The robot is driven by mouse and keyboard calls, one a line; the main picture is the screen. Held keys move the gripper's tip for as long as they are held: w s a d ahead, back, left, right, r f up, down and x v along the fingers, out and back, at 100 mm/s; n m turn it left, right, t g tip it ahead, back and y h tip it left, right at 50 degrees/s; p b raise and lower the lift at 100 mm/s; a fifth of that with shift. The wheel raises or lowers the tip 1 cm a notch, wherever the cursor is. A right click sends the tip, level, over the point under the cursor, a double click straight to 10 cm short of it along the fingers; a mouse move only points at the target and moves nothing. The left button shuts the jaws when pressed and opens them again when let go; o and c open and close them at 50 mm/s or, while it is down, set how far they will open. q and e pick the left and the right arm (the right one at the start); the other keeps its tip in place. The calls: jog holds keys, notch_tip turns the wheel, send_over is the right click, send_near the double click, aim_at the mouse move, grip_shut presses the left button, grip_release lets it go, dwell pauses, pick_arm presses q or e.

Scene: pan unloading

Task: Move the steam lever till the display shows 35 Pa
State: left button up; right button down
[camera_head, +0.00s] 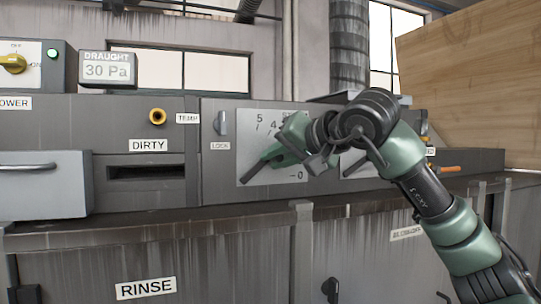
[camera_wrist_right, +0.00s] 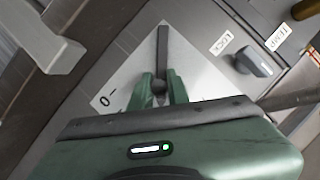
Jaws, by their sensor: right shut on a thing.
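The grey display (camera_head: 108,71), headed DRAUGHT, reads 30 Pa at the upper left in the head view. A dark lever (camera_head: 250,174) lies across a white scale plate (camera_head: 290,175) marked 0 to 5 on the front panel. My right gripper (camera_head: 274,154) is shut on this lever. In the wrist view the green fingers (camera_wrist_right: 160,88) sit either side of a round knob, and the lever bar (camera_wrist_right: 163,50) extends beyond them. My left gripper is out of view.
A LOCK knob (camera_head: 221,123) sits just left of the scale plate, also close by in the wrist view (camera_wrist_right: 255,62). My right arm hides part of the panel to the right, where an orange-handled lever (camera_head: 444,169) sticks out. A ledge (camera_head: 150,225) runs below.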

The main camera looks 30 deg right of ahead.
jog(key=shift+a+r+n+p, duration=0.3)
jog(key=shift+r+p, duration=0.2)
jog(key=shift+p, duration=0.25)
jog(key=shift+w+a+n+g+h+p, duration=0.1)
jog(key=shift+n+g+h+p, duration=0.2)
jog(key=shift+p, duration=0.2)
jog(key=shift+f, duration=0.1)
jog(key=c, duration=1.5)
grip_release()
jog(key=shift+c, duration=0.2)
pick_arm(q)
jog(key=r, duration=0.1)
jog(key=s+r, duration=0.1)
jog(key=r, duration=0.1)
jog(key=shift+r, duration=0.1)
pick_arm(e)
jog(key=shift+o, duration=0.9)
